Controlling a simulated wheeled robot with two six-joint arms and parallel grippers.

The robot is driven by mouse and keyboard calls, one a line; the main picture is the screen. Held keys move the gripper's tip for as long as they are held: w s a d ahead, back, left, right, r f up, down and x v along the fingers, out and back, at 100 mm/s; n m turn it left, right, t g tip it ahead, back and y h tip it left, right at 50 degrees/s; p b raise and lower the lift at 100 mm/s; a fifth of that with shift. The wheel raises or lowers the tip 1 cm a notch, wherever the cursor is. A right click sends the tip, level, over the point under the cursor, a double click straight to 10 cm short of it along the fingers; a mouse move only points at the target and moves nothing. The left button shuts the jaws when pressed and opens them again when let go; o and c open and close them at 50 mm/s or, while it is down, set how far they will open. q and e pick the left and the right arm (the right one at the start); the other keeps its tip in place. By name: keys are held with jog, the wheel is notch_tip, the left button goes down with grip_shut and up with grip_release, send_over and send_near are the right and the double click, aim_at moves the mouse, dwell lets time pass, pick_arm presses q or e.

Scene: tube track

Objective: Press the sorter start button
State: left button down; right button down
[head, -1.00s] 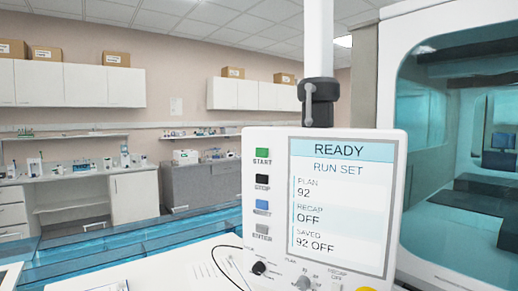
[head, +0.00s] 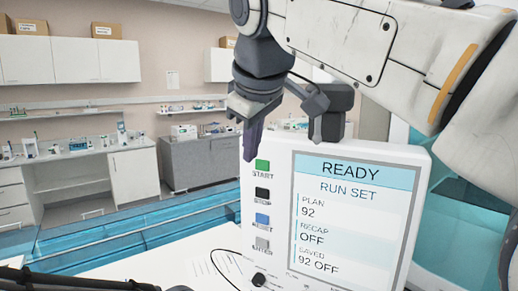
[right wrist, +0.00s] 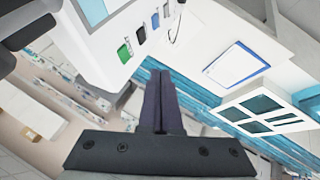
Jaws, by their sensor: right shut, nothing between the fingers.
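The green START button (head: 262,166) is the top one in a column on the left of a white control panel (head: 330,158). It also shows in the right wrist view (right wrist: 124,54). The panel's screen (head: 352,220) reads READY, RUN SET, PLAN 92, RECAP OFF, SAVED 92 OFF. My right gripper (head: 250,152) is shut and empty, fingers pointing down, close above and left of the START button in the head view. In the right wrist view its closed fingers (right wrist: 160,74) appear apart from the button. My left gripper is not identifiable.
Below START are the black STOP (head: 262,193), blue RESET (head: 262,219) and grey ENTER (head: 262,244) buttons. A black knob (head: 259,280) sits lower down. Dark parts show along the bottom-left edge. A blue transparent surface (head: 110,243) lies left of the panel.

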aim_at(259, 161)
jog(key=shift+w+d+r, duration=0.1)
jog(key=shift+w+r, duration=0.15)
jog(key=shift+r, duration=0.4)
jog(key=shift+w+d+r, duration=0.1)
jog(key=shift+w+r, duration=0.1)
jog(key=shift+r, duration=0.4)
jog(key=shift+f, duration=0.1)
jog(key=w+f+p, duration=0.1)
jog(key=w+f, duration=0.4)
jog(key=w+f+p, duration=0.1)
jog(key=w+f, duration=0.1)
jog(key=w, duration=0.1)
jog(key=shift+w+d+f+p, duration=0.2)
jog(key=shift+d+f+p, duration=0.05)
jog(key=shift+d+p, duration=0.1)
jog(key=shift+w+d+f, duration=0.15)
jog(key=shift+w+d, duration=0.1)
jog(key=shift+w, duration=0.2)
